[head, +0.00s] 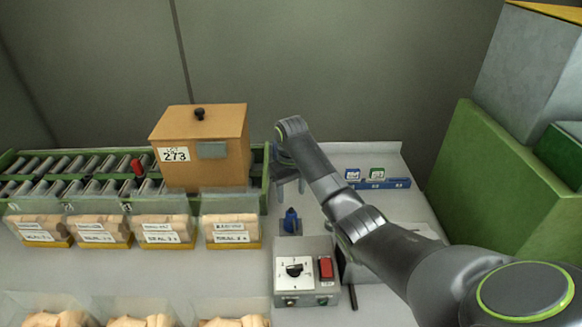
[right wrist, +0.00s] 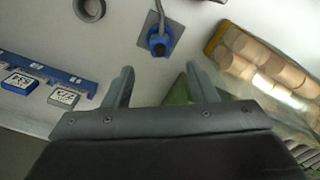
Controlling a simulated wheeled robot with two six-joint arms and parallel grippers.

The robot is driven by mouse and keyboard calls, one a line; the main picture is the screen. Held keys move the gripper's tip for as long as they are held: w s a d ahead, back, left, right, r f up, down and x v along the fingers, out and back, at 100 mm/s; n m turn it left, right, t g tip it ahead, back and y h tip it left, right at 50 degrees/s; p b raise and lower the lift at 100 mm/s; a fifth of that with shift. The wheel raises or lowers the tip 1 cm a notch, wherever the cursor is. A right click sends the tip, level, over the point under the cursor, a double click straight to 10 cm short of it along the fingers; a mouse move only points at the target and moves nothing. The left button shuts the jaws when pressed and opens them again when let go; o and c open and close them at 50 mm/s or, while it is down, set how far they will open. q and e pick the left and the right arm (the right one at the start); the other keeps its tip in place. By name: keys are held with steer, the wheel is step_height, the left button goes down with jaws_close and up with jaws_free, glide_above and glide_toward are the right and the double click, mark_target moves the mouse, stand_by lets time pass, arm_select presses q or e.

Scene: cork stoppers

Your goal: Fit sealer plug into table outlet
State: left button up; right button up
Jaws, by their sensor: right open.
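A blue plug (head: 291,221) stands upright on a small dark plate on the table, behind the sealer (head: 306,272), a grey box with a dial and red switch. In the right wrist view, the plug (right wrist: 160,43) has a grey cable rising from it over a grey square plate (right wrist: 149,27). I cannot tell whether this plate is the outlet. My right gripper (head: 289,186) is open and empty, above and behind the plug in the head view. In the right wrist view its fingers (right wrist: 160,88) are spread, with the plug beyond them. My left gripper is out of view.
An orange box (head: 200,148) marked 273 stands on the roller conveyor (head: 85,172). Several bags of corks (head: 166,230) stand left of the plug. A dark ring (right wrist: 88,8) lies on the table.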

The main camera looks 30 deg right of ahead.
step_height(320, 180, up, 10)
steer(key=p, duration=0.4)
steer(key=shift+f, duration=0.2)
